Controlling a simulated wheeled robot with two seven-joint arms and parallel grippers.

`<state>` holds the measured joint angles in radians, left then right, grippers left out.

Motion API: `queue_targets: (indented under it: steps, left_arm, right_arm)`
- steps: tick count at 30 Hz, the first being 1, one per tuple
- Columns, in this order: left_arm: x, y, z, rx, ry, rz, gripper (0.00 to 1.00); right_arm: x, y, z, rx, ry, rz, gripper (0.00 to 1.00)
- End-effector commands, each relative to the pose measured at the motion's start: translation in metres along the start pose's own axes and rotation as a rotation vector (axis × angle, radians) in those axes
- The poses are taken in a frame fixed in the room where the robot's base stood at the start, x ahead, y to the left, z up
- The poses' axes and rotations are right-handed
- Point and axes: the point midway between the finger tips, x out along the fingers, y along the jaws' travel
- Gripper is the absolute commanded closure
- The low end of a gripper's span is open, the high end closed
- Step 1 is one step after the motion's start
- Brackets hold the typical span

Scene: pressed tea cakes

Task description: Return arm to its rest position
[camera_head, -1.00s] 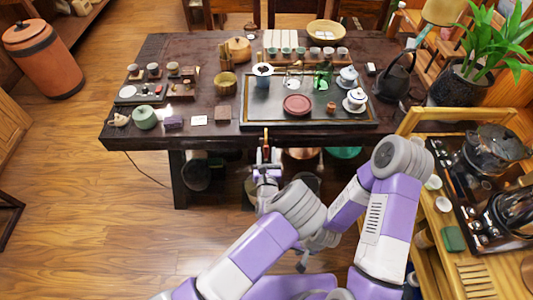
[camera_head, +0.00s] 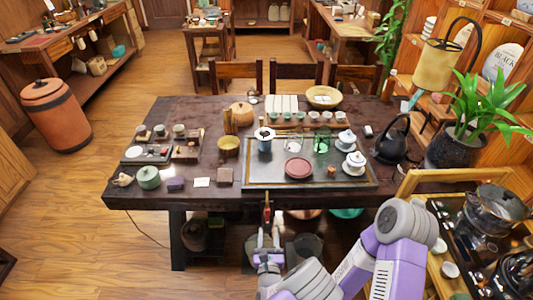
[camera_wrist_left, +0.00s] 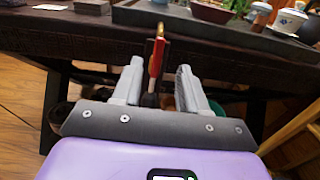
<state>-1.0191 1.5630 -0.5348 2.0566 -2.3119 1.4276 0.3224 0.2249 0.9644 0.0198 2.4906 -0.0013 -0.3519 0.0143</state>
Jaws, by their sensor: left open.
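My left gripper (camera_head: 266,232) is in front of the dark table's (camera_head: 150,204) near edge, about at the middle. In the left wrist view the left gripper (camera_wrist_left: 160,76) has its two grey fingers apart. A slim red object with a gold tip and a dark lower end (camera_wrist_left: 156,58) shows upright between the fingers. Whether the fingers touch it is not clear. This red object (camera_head: 266,212) also shows small in the head view.
The table bears a tea tray (camera_head: 340,183) with a red-brown dish (camera_head: 298,168), cups and a dark kettle (camera_head: 391,146). A wooden side stand (camera_head: 415,185) with pots is close at right. Floor at left (camera_head: 100,250) is clear.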

Motion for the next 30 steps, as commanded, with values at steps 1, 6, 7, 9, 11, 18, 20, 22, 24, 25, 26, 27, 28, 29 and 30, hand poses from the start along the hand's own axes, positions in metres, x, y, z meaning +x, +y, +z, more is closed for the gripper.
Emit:
queue_targets:
  steps: [1,6,7,9,11,18,20,22,24,25,26,27,28,29,30]
  left_arm:
    - [0.0,0.0,0.0,0.0,0.0,0.0,0.57]
    - [0.0,0.02,-0.006,-0.01,0.033,0.077,0.57]
    - [-0.001,0.031,-0.01,-0.016,0.052,0.118,0.57]
    - [-0.006,0.064,-0.021,-0.04,0.112,0.252,0.57]
    - [-0.017,0.1,-0.036,-0.072,0.186,0.406,0.57]
    - [-0.137,0.211,-0.104,-0.34,0.568,1.128,0.57]
    - [-0.174,0.218,-0.118,-0.443,0.663,1.303,0.57]
    - [-0.215,0.214,-0.13,-0.584,0.762,1.496,0.57]
    - [-0.248,0.2,-0.138,-0.746,0.844,1.675,0.57]
    - [-0.259,0.192,-0.14,-0.821,0.874,1.747,0.57]
    - [-0.269,0.182,-0.141,-0.901,0.899,1.817,0.57]
    - [-0.278,0.169,-0.142,-1.013,0.924,1.905,0.57]
    - [-0.283,0.158,-0.142,-1.102,0.939,1.967,0.57]
    - [-0.285,0.148,-0.142,-1.194,0.945,2.027,0.57]
    - [-0.286,0.135,-0.14,-1.322,0.945,2.1,0.57]
  right_arm:
    - [0.0,0.0,0.0,0.0,0.0,0.0,0.52]
    - [0.0,0.0,0.0,0.0,0.0,0.0,0.52]
    - [0.0,0.0,0.0,0.0,0.0,0.0,0.52]
    - [0.0,0.0,0.0,0.0,0.0,0.0,0.52]
    - [0.001,0.0,0.0,0.0,0.0,0.0,0.52]
    - [0.002,0.001,0.0,0.0,0.0,0.0,0.52]
    - [0.002,0.001,0.0,0.0,0.0,0.0,0.52]
    - [0.002,0.001,0.0,0.0,0.0,0.0,0.52]
    - [0.003,0.001,0.0,0.0,0.0,0.0,0.52]
    - [0.003,0.001,0.0,0.0,0.0,0.0,0.52]
    - [0.003,0.001,0.0,0.0,0.0,0.0,0.52]
    - [0.003,0.001,0.0,0.0,0.0,0.0,0.52]
    - [0.003,0.001,0.0,0.0,0.0,0.0,0.52]
    - [0.003,0.001,0.0,0.0,0.0,0.0,0.52]
    - [0.003,0.001,0.0,0.0,0.0,0.0,0.52]
